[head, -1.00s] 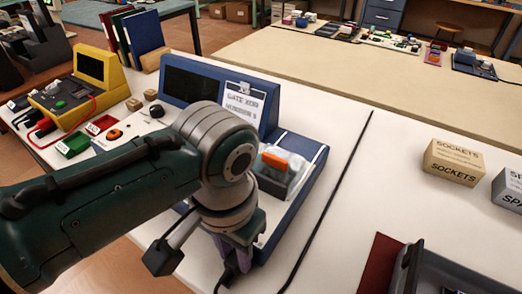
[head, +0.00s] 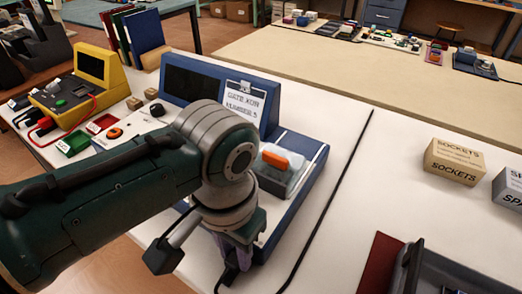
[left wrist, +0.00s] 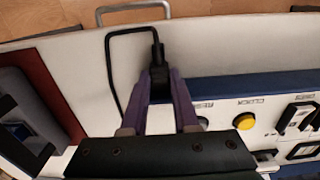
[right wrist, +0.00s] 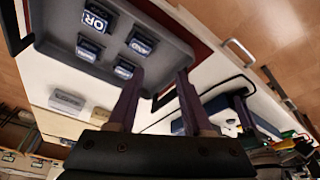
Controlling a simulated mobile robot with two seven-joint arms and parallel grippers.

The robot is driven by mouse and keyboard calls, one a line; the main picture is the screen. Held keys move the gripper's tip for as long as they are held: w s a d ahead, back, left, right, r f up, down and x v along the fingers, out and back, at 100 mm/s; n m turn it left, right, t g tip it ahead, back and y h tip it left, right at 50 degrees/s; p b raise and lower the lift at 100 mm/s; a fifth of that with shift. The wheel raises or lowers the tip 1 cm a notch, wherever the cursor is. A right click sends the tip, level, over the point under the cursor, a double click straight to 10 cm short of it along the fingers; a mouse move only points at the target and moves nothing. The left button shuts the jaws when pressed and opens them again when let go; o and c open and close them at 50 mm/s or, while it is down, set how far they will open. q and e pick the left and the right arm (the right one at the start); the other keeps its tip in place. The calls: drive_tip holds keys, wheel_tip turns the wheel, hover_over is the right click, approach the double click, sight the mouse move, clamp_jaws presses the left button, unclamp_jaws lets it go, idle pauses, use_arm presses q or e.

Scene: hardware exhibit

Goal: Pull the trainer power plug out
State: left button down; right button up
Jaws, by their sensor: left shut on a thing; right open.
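The blue trainer (head: 300,200) stands on the white table with its sloped dark-screen back; its blue edge and a yellow button show in the left wrist view (left wrist: 225,90). My left gripper (head: 232,258) is at the trainer's near end. In the left wrist view its purple fingers (left wrist: 160,88) are shut on the black power plug (left wrist: 158,72), beside the trainer's edge. A black cable (left wrist: 112,70) loops from the plug over the table. The plug's contact with the socket is hidden. My right gripper (right wrist: 158,95) is open and empty near a grey tray.
The grey tray (right wrist: 165,35) holds several labelled blocks; its rim also shows in the head view (head: 425,262). A sockets box (head: 453,162) stands at the right. A yellow trainer (head: 75,95) and small bins stand at the left. The table's middle right is clear.

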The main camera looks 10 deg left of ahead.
use_arm(q)
drive_tip(key=shift+s+r+p, duration=0.2)
drive_tip(key=shift+p, duration=0.3)
drive_tip(key=shift+s+a+r+p, duration=0.1)
drive_tip(key=shift+s+a+p, duration=0.25)
drive_tip(key=shift+s+p, duration=0.6)
drive_tip(key=shift+w+f, duration=0.1)
drive_tip(key=shift+f, duration=0.15)
drive_tip(key=c, duration=0.8)
unclamp_jaws()
drive_tip(key=shift+o, duration=0.8)
